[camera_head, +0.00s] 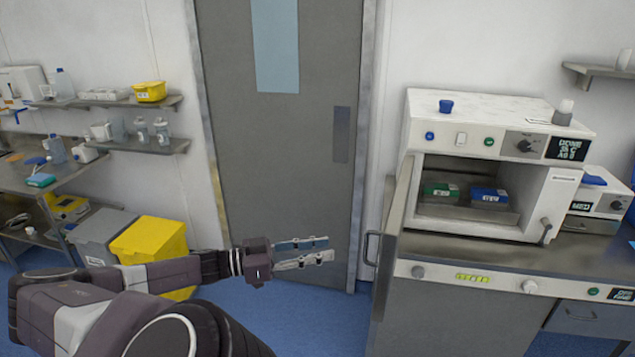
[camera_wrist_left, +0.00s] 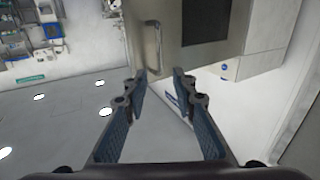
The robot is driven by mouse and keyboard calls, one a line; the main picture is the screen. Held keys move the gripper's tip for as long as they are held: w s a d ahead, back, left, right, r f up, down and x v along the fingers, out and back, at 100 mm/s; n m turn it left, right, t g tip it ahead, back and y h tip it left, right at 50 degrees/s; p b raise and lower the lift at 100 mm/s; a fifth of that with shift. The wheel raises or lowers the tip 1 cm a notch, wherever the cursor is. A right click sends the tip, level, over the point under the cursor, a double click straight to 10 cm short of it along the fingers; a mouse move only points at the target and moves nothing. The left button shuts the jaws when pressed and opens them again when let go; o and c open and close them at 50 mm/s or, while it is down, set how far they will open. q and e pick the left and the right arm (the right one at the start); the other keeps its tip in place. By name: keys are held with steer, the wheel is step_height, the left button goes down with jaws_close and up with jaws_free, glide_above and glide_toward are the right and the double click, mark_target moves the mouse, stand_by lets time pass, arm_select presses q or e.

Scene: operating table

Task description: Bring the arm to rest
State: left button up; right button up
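My left arm (camera_head: 190,270) comes in from the lower left and reaches toward the middle of the picture. Its gripper (camera_head: 302,252) is held out in the air in front of the grey door, left of the cabinet. In the left wrist view the two blue-padded fingers of this gripper (camera_wrist_left: 160,82) stand apart, with nothing between them. They touch nothing that I can make out. My right arm and gripper are not in view.
A white appliance (camera_head: 425,138) with an open front stands on the cabinet (camera_head: 440,300); a green box (camera_head: 440,192) and a blue box (camera_head: 489,197) sit inside. Left are a yellow bin (camera_head: 150,240), a grey bin (camera_head: 97,230) and shelves. The grey door (camera_head: 270,150) is closed.

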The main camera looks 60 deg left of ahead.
arm_select(q)
steer(key=shift+s, duration=0.2)
stand_by(0.5)
